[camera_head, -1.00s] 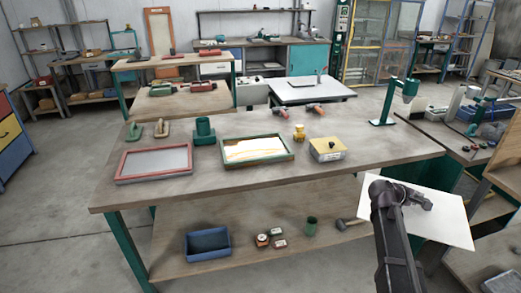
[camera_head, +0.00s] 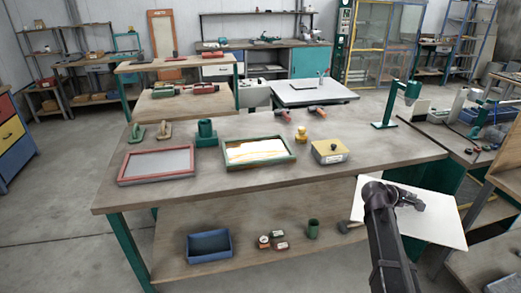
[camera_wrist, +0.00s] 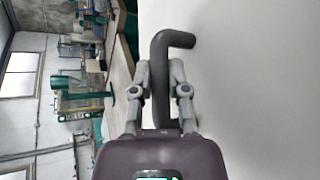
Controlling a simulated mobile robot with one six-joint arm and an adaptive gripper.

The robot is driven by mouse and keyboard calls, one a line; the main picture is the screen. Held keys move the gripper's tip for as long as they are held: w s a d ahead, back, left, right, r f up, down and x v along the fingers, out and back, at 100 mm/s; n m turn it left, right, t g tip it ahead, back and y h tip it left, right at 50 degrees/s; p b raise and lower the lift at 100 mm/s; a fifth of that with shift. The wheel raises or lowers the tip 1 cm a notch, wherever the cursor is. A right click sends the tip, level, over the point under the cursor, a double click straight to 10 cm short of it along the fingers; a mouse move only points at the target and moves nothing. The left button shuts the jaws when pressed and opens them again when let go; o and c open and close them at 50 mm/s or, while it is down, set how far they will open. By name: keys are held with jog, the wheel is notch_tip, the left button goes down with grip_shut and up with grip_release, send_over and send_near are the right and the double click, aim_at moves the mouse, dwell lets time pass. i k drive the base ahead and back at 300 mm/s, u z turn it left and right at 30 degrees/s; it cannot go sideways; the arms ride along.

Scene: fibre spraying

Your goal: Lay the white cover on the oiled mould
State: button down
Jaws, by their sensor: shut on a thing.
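The white cover (camera_head: 437,221) is a flat white panel held by my gripper (camera_head: 418,203) off the bench's front right corner. In the wrist view my gripper (camera_wrist: 160,75) is shut on the cover's dark grey bent handle (camera_wrist: 160,58). The white cover (camera_wrist: 255,90) fills the right side there. On the bench, a green-framed mould (camera_head: 290,156) has a white inside with glossy yellow-orange streaks. A red-framed mould (camera_head: 156,180) with a plain grey inside lies to its left. Both moulds are uncovered and apart from my gripper.
A yellowish lidded box (camera_head: 330,155) stands right of the green mould. A green pot (camera_head: 206,138) stands behind, between the moulds. A green stand (camera_head: 385,124) is at the bench's right end. The bench's front strip (camera_head: 270,188) is clear.

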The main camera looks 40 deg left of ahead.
aim_at(257, 148)
jog(key=u, duration=1.25)
jog(key=i, duration=1)
